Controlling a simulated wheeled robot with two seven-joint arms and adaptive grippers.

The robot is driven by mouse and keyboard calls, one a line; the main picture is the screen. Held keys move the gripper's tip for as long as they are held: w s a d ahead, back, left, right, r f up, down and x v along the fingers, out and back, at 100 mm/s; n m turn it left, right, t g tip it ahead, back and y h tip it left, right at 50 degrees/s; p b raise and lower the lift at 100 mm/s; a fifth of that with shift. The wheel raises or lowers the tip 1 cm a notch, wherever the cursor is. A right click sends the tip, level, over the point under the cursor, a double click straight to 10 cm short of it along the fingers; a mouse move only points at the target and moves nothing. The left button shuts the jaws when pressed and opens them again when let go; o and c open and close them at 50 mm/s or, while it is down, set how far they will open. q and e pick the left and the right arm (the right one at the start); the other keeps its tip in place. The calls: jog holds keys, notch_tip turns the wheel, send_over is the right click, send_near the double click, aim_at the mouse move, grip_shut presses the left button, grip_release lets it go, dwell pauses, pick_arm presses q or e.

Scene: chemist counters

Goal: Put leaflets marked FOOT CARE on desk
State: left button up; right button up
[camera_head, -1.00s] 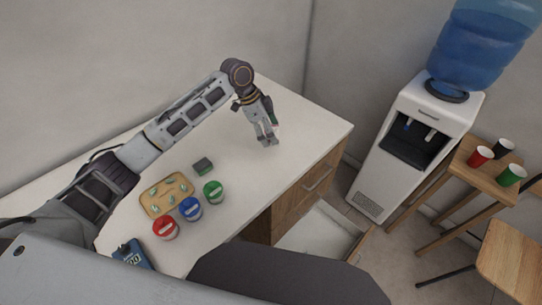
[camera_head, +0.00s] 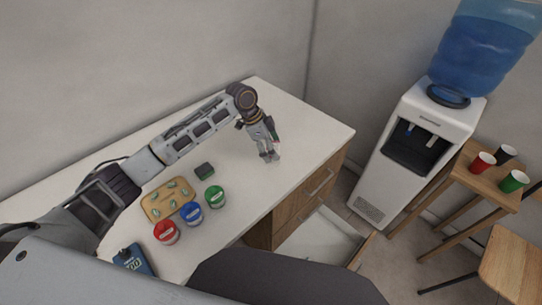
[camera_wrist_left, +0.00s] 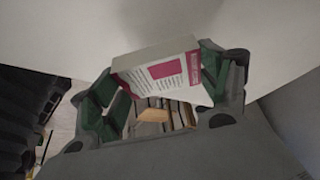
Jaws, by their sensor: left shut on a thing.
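My left gripper (camera_head: 269,157) points down over the far right part of the white desk (camera_head: 232,158). In the left wrist view, the left gripper (camera_wrist_left: 165,88) is shut on a white block with magenta areas and small print (camera_wrist_left: 165,75). It looks like a stack of leaflets or a box; its wording is too small to read. Green pads press its two sides. In the head view the gripper hides this block, and I cannot tell whether it touches the desk. My right gripper is not in view.
An open drawer (camera_head: 322,238) juts out below. A water cooler (camera_head: 420,140) stands right.

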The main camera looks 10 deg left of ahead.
pick_arm(q)
jog(key=shift+f, duration=2.3)
jog(key=shift+f, duration=0.15)
jog(key=o, duration=1)
jog(key=shift+o, duration=0.2)
jog(key=shift+r, duration=0.2)
jog(key=w+v, duration=0.1)
jog(key=v, duration=1.1)
jog(key=shift+s, duration=0.45)
